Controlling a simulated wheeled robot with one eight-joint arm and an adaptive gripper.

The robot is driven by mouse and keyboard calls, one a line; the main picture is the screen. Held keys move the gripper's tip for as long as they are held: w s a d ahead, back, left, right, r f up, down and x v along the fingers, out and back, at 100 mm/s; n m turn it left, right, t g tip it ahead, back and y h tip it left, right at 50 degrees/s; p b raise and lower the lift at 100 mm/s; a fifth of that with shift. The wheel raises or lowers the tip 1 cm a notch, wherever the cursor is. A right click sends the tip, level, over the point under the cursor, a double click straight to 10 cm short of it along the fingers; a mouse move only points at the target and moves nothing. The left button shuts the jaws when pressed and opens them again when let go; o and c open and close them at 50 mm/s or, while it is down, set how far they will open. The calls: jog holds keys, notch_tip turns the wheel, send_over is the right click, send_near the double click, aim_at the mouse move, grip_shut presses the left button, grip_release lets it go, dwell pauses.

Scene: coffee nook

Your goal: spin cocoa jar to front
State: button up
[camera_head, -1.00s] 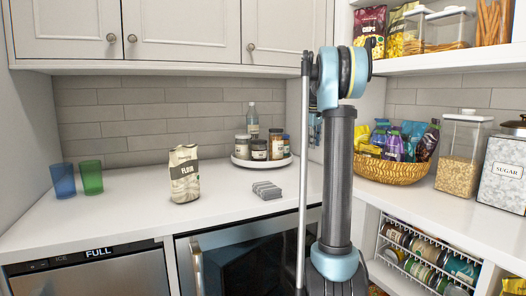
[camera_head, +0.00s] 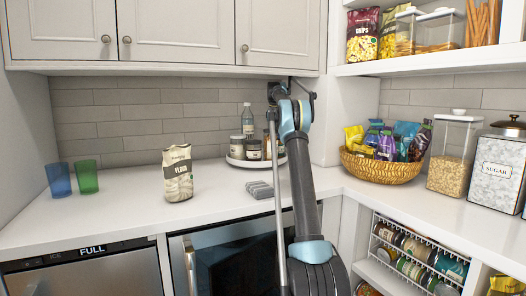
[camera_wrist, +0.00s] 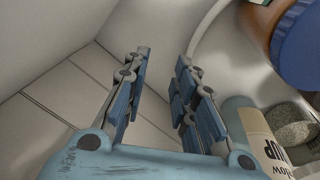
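A round white turntable (camera_head: 236,162) stands on the counter by the back wall. It holds dark-lidded jars with pale labels (camera_head: 253,150) and a clear bottle (camera_head: 247,118); my arm hides its right side. I cannot tell which jar is the cocoa jar. My gripper (camera_wrist: 163,56) is open and empty in the wrist view, fingers apart beside the turntable's curved rim. To its right there are a blue-lidded jar (camera_wrist: 302,45) and a light blue container with a cream label (camera_wrist: 262,135), partly hidden by a finger. In the head view my arm mostly hides the gripper.
A flour bag (camera_head: 178,174), a blue cup (camera_head: 59,180) and a green cup (camera_head: 86,177) stand left on the counter. A grey folded-looking item (camera_head: 259,190) lies before the turntable. A gold basket (camera_head: 378,167) stands right. Cabinets (camera_head: 180,35) hang overhead.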

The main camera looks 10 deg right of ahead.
jog(key=a, duration=0.1)
jog(key=a+n+g, duration=0.1)
jog(key=a, duration=0.1)
jog(key=a+n, duration=0.1)
jog(key=shift+s+a+r+g, duration=0.3)
jog(key=shift+r+g, duration=0.05)
jog(key=shift+g, duration=0.05)
jog(key=shift+f, duration=3.75)
jog(key=shift+c, duration=0.2)
grip_shut()
